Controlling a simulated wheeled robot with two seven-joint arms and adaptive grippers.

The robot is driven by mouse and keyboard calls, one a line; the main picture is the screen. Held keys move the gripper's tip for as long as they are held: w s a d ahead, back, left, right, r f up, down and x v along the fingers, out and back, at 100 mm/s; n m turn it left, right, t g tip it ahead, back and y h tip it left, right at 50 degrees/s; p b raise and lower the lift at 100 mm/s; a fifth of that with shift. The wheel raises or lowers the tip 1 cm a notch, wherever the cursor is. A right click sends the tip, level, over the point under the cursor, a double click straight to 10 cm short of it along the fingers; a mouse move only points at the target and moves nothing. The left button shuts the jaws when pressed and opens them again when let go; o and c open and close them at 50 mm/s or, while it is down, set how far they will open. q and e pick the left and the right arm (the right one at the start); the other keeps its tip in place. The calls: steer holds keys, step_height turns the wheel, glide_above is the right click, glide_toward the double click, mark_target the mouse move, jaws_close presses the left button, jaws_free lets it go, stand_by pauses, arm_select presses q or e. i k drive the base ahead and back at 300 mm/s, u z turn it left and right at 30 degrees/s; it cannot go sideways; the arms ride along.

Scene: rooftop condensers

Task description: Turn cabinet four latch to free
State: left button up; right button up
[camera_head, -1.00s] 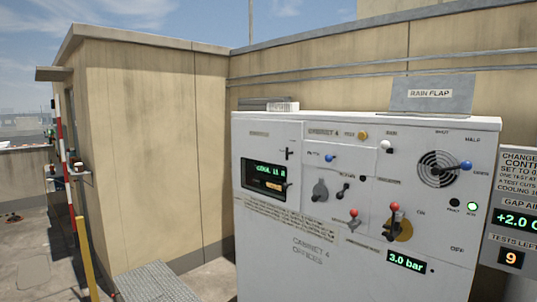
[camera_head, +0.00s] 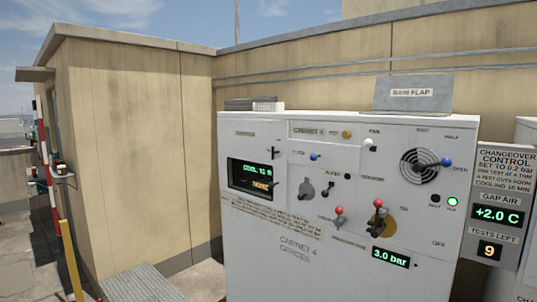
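Cabinet four (camera_head: 260,270) is a white cabinet facing me, marked "CABINET 4" at the top and lower down. Its front carries a small black cross-shaped handle (camera_head: 275,153), a grey rotary knob (camera_head: 307,190) and a black lever (camera_head: 327,187). It also has blue-, white- and red-tipped levers, among them a large red-balled lever (camera_head: 378,217) over a tan disc. The small labels are too blurred to tell which control is the latch. Neither of my grippers is in view.
A display (camera_head: 254,175) and a "3.0 bar" readout (camera_head: 390,257) are on the cabinet front. A round vent (camera_head: 420,165) has a blue-tipped lever. A grey "RAIN FLAP" plate (camera_head: 413,93) stands on top. A changeover control panel (camera_head: 497,205) reads "+2.0 C" and 9 tests left.

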mark_target(273, 152)
steer(key=z, duration=0.35)
steer(key=k, duration=0.25)
steer(key=u, duration=1.6)
steer(key=i, duration=1.15)
steer(key=u, duration=0.4)
steer(key=i, duration=1.15)
steer(key=z, duration=1.2)
steer(key=i, duration=0.8)
steer(key=z, duration=0.8)
